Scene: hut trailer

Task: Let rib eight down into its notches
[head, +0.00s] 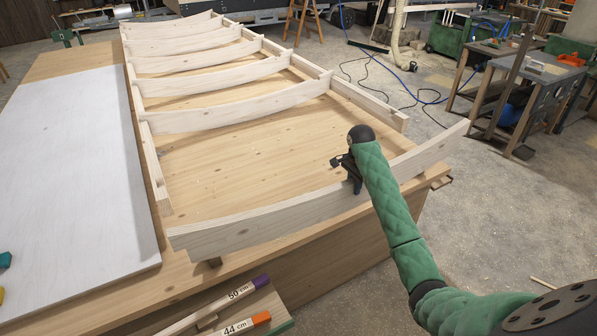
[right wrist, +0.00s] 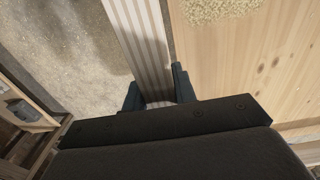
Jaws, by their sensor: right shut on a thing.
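Rib eight, a long pale curved board (head: 260,225), lies crosswise at the near end of the frame. My right gripper (head: 353,180) is shut on it right of its middle. In the right wrist view the rib (right wrist: 142,40) runs between the two fingers (right wrist: 160,94). The left rail (head: 150,165) and right rail (head: 368,102) end just behind the rib in the picture. I see no clear seating of the rib in notches, and cannot tell its height over the rails. My left gripper is out of view.
Several curved ribs (head: 235,108) sit across the rails farther back. A white panel (head: 75,180) lies left on the wooden table (head: 185,290). Sticks marked 50 cm (head: 240,291) and 44 cm (head: 245,324) lie at the front. A workbench (head: 535,75) stands right, with open floor between.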

